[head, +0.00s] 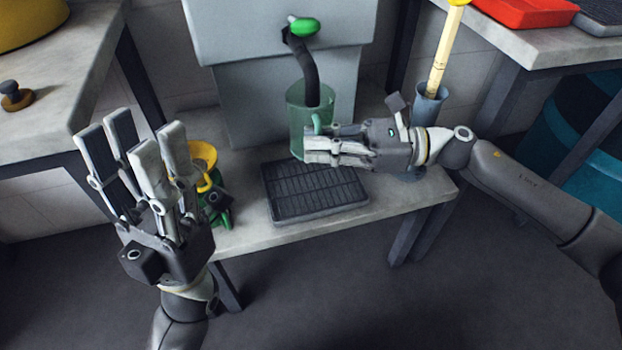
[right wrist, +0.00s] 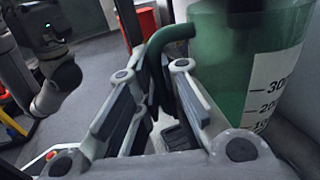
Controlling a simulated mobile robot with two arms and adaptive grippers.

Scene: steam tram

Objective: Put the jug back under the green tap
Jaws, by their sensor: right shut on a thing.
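The jug (head: 298,108) is translucent green and upright, below the green tap (head: 304,27). The tap's dark bent spout (head: 307,72) reaches down to the jug's mouth; I cannot tell if its tip is inside. My right gripper (head: 310,148) comes from the right and is shut on the jug's handle. In the right wrist view the green handle (right wrist: 168,38) runs between the fingers (right wrist: 155,95), and the jug (right wrist: 235,60) shows a white measuring scale. The jug's base is partly hidden by my gripper. My left gripper (head: 130,140) is open and empty, fingers up, at the left.
A black ribbed tray (head: 315,195) lies on the bench in front of the jug. A yellow funnel-like thing (head: 202,158) with a green part stands left of it. A blue-grey holder (head: 428,105) with a yellow stick stands right, behind my right wrist. The grey tank (head: 245,100) rises behind.

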